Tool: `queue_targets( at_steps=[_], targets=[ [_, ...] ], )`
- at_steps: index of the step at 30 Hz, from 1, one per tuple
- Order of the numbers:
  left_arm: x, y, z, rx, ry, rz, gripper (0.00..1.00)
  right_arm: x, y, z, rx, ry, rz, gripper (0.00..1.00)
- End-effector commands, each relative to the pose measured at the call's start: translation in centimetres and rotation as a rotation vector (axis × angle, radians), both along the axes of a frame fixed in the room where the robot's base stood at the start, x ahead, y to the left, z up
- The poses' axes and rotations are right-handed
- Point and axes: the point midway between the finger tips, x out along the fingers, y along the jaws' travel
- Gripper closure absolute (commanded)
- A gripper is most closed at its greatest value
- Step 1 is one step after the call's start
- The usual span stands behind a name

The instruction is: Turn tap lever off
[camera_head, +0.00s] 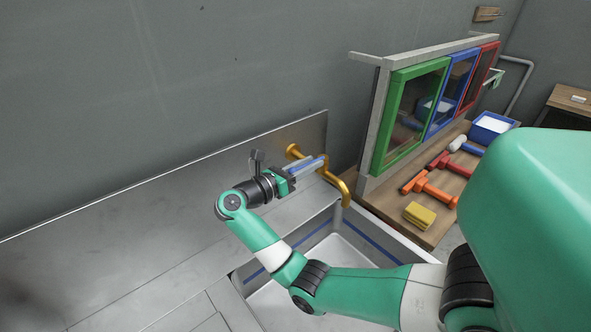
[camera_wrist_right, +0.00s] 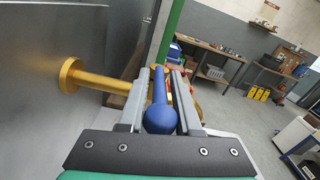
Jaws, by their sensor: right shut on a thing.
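The brass tap (camera_head: 346,194) stands out from the wall panel above the sink, with its spout bent down. In the right wrist view its brass wall flange and pipe (camera_wrist_right: 72,76) show at the left. The blue tap lever (camera_wrist_right: 160,116) lies lengthwise between the fingers of my right gripper (camera_head: 318,163), its round end toward the wrist. My right gripper (camera_wrist_right: 164,76) is shut on the lever. The far part of the lever is partly hidden by the fingers. My left gripper is not in view.
The sink basin (camera_head: 338,256) lies below my right arm. A wooden bench at the right holds a yellow sponge (camera_head: 420,216), orange and red tools (camera_head: 430,188) and a blue bin (camera_head: 490,127). A framed row of green, blue and red windows (camera_head: 447,64) rises behind them. The left counter (camera_head: 120,255) is clear.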

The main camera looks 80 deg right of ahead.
Motion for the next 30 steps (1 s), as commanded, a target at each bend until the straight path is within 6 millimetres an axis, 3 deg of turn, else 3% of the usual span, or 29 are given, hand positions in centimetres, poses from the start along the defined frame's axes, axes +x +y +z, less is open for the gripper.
queue_targets(
  at_steps=[8, 9, 11, 22, 30],
  targets=[
    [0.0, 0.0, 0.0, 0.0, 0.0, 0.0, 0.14, 0.0, 0.0, -0.1, 0.004, 0.0, 0.002, 1.0],
    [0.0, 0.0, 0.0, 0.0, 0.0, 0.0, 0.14, 0.0, 0.0, -0.1, 0.003, 0.0, 0.002, 0.6],
    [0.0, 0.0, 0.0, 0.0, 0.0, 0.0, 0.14, 0.0, 0.0, -0.1, 0.003, 0.0, 0.002, 0.52],
    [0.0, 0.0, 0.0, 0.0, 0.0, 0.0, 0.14, 0.5, 0.4, -0.1, 0.003, -0.001, 0.003, 0.52],
    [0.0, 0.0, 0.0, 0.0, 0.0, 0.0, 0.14, 4.5, 4.3, 0.0, 0.002, 0.0, 0.007, 0.52]
  ],
)
